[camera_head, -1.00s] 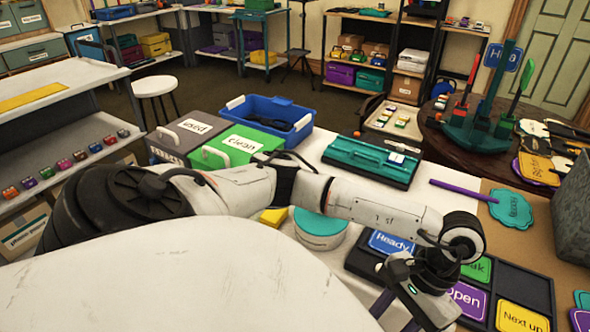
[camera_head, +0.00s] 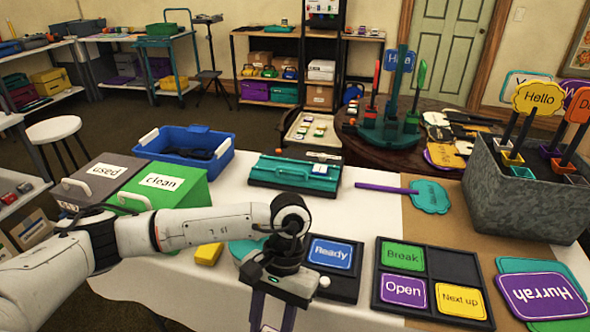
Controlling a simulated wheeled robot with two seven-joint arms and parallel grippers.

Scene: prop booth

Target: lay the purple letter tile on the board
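My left gripper (camera_head: 272,318) hangs down at the bottom centre of the head view, over the near part of the white table (camera_head: 365,213). Its two fingers stand apart, but the tips are cut off by the frame's edge. I cannot tell whether something is between them. My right gripper is out of view. A teal board (camera_head: 292,172) lies on the table behind my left arm, with a small blue-and-white piece on its right part. I cannot pick out a small purple letter tile. A purple sign reading "Open" (camera_head: 404,291) lies in a dark tray.
The dark tray (camera_head: 376,309) and a blue "Ready" sign (camera_head: 331,252) lie right of my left gripper. A blue bin (camera_head: 187,148), a green "clean" box (camera_head: 165,187) and a yellow block (camera_head: 208,254) are left. A grey planter (camera_head: 520,193) stands right.

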